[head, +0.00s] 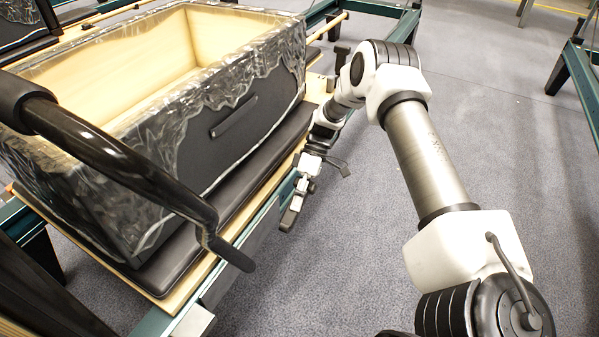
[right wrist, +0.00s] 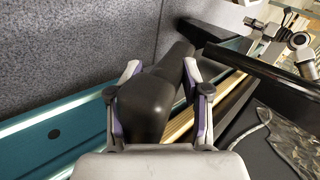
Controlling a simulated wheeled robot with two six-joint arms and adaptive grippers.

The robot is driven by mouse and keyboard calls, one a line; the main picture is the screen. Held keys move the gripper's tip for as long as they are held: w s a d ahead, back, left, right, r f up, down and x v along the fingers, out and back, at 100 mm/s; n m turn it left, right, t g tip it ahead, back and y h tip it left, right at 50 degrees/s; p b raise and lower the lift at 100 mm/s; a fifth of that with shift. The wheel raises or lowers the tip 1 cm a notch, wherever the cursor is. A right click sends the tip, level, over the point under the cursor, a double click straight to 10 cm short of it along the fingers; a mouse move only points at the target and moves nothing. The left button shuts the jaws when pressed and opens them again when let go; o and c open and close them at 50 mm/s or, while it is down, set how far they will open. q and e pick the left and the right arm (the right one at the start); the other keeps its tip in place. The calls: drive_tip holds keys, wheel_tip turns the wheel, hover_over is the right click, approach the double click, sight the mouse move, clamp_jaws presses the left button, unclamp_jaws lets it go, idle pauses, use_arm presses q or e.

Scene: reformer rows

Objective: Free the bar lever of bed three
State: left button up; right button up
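Bed three cannot be told by any visible label. The near bed has a teal side rail (right wrist: 55,130) and a black curved bar (head: 130,172) that arches over its near end. In the head view my right gripper (head: 308,192) is low at the outer side of this rail. In the right wrist view its two fingers (right wrist: 160,80) stand on either side of a thick dark handle-like piece, possibly the bar lever (right wrist: 148,102). I cannot tell whether the fingers press on it. The gripper hides its near end. My left gripper is in neither view.
An open box (head: 215,110) with torn clear wrap around it stands on the black padded carriage (head: 180,270). A wooden edge strip (right wrist: 185,122) runs along the rail. Another teal frame (head: 580,75) stands at the far right. The grey floor (head: 360,270) beside the bed is clear.

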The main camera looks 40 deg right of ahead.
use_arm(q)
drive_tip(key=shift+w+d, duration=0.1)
use_arm(e)
drive_tip(key=v, duration=1.2)
